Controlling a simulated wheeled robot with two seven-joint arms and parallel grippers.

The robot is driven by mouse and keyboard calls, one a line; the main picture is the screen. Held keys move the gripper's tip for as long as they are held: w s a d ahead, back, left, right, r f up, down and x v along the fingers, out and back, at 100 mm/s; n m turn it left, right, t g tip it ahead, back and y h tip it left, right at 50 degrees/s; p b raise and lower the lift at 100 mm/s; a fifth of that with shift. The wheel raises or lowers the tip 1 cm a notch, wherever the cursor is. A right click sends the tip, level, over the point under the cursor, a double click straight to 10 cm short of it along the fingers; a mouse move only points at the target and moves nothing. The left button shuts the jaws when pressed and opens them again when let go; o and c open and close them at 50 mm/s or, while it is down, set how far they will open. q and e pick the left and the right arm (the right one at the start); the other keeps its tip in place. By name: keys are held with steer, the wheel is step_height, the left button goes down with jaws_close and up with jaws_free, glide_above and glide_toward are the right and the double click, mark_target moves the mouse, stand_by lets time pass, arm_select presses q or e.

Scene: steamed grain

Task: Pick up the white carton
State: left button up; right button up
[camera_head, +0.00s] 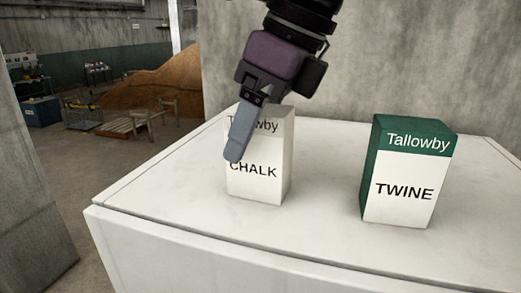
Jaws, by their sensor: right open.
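The white carton (268,180), marked "Tallowby" and "CHALK", stands upright on the white table. My right gripper (236,150) comes down from the top, tilted, and overlaps the upper left of this carton in the picture. One grey finger shows in front of the carton's label, hiding part of the lettering. The other finger cannot be made out. The gripper is open, and I cannot tell whether it touches the carton. The carton stands upright. My left gripper is not in view.
A green and white carton (400,185), marked "TWINE", stands upright to the right, with bare table between the two. The white table (180,205) has its front edge close by. A concrete wall (410,55) rises behind it.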

steer(key=c, duration=1.2)
steer(key=shift+r, duration=0.1)
steer(key=shift+c, duration=0.2)
